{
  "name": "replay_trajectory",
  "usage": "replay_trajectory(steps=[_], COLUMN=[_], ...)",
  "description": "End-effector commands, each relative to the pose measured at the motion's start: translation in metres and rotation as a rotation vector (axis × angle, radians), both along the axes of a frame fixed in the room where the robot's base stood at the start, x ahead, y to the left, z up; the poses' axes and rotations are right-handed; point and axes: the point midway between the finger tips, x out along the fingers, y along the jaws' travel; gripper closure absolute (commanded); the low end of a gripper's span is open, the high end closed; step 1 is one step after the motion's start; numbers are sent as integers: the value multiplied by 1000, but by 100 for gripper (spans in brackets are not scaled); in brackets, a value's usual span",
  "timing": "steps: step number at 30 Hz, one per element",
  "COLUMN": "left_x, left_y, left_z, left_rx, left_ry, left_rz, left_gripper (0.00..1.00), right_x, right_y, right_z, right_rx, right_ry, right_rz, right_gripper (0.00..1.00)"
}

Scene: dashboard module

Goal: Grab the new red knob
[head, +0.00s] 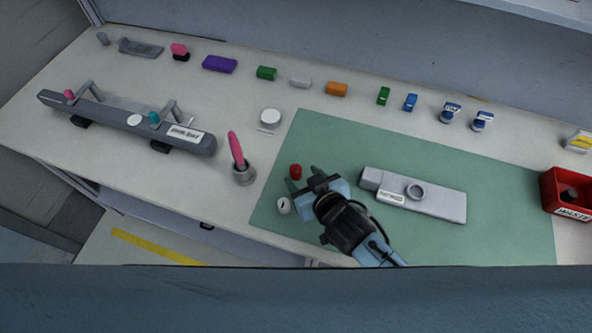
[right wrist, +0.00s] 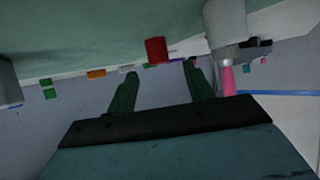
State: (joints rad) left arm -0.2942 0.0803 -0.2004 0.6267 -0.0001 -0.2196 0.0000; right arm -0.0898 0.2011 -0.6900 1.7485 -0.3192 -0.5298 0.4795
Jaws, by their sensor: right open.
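The red knob (head: 295,171) stands on the green mat (head: 340,135) near its left edge. My right gripper (head: 302,178) is just at the knob, low over the mat, with its fingers pointing towards it. In the right wrist view the red knob (right wrist: 156,50) shows ahead of the two green fingers (right wrist: 158,82), between their lines. The fingers are spread apart and hold nothing. A white knob-like piece (head: 283,205) with a dark mark stands beside my right gripper. My left gripper is not in view.
A grey cup with a pink tool (head: 238,160) stands left of the mat. A grey module (head: 440,200) with a round socket lies right of my gripper. A red waste bin (head: 552,190) is at the far right. Several coloured blocks line the back.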

Motion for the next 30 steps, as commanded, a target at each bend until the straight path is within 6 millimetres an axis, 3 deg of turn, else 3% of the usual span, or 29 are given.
replay_trajectory(steps=[6, 16, 27, 30], left_x=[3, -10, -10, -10], left_y=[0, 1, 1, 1], left_z=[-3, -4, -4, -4], left_rx=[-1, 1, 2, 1], left_ry=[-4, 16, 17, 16], left_rz=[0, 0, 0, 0], left_gripper=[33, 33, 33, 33], right_x=[24, 28, 28, 28], right_y=[12, 14, 14, 14], right_z=[-14, -17, -17, -17], right_rx=[-1, -1, -1, -1], right_ry=[0, 0, 0, 0], right_rz=[0, 0, 0, 0], right_gripper=[48, 48, 96, 96])
